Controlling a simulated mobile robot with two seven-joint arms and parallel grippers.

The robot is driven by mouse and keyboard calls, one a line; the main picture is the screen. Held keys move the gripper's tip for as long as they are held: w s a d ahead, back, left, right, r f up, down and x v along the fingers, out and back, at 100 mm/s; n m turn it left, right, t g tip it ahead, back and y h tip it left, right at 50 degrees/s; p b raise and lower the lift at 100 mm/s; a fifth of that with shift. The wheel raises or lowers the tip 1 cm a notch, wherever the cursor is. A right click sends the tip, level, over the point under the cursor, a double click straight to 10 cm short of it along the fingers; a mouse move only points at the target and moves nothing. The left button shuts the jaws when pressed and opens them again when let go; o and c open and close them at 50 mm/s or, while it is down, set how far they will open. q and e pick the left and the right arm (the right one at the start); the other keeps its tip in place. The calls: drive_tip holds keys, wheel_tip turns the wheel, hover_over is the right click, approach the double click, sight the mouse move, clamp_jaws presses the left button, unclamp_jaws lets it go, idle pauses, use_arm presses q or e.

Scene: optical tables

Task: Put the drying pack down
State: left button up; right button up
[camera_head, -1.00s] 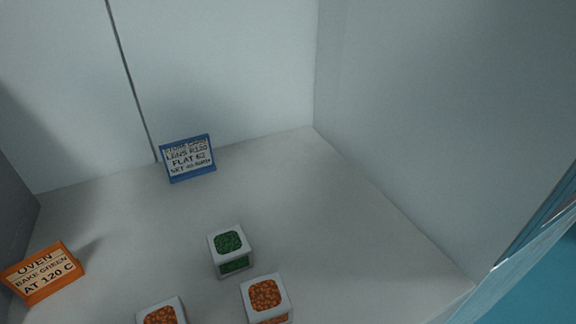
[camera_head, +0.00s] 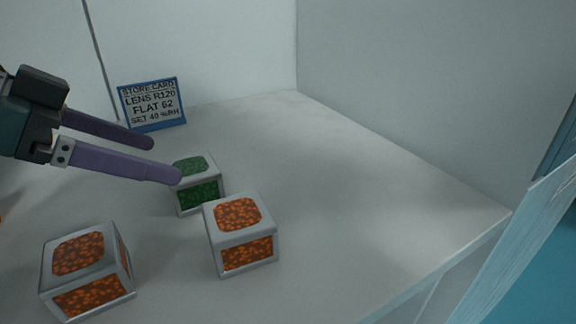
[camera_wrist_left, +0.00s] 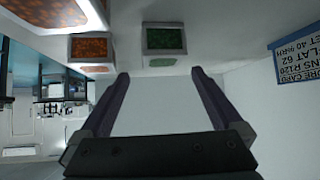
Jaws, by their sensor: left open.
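Three white-framed cube packs stand on the pale shelf floor (camera_head: 330,185). One has green beads (camera_head: 200,192), and two have orange beads, one in the middle (camera_head: 240,238) and one at the lower left (camera_head: 86,272). My left gripper (camera_head: 165,160) comes in from the left, open, with nothing between its purple fingers. In the head view its lower fingertip overlaps the green pack's left edge. In the left wrist view the green pack (camera_wrist_left: 165,40) lies just beyond and between the open fingertips (camera_wrist_left: 160,76); contact cannot be told. My right gripper is not in view.
A blue-framed store card (camera_head: 152,104) stands at the back wall, behind my left gripper. A plain side wall (camera_head: 400,85) bounds the right. The floor right of the packs is clear up to its front edge.

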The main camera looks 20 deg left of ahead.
sight(197, 165)
use_arm(q)
drive_tip(key=x, duration=0.4)
drive_tip(key=shift+w+d+b, duration=0.1)
drive_tip(key=shift+w+b, duration=0.2)
drive_tip(key=b+x, duration=0.1)
drive_tip(key=x, duration=0.4)
drive_tip(key=shift+f, duration=0.3)
drive_tip(key=c, duration=1.3)
drive_tip(key=shift+c, duration=0.4)
drive_tip(key=shift+r, duration=0.15)
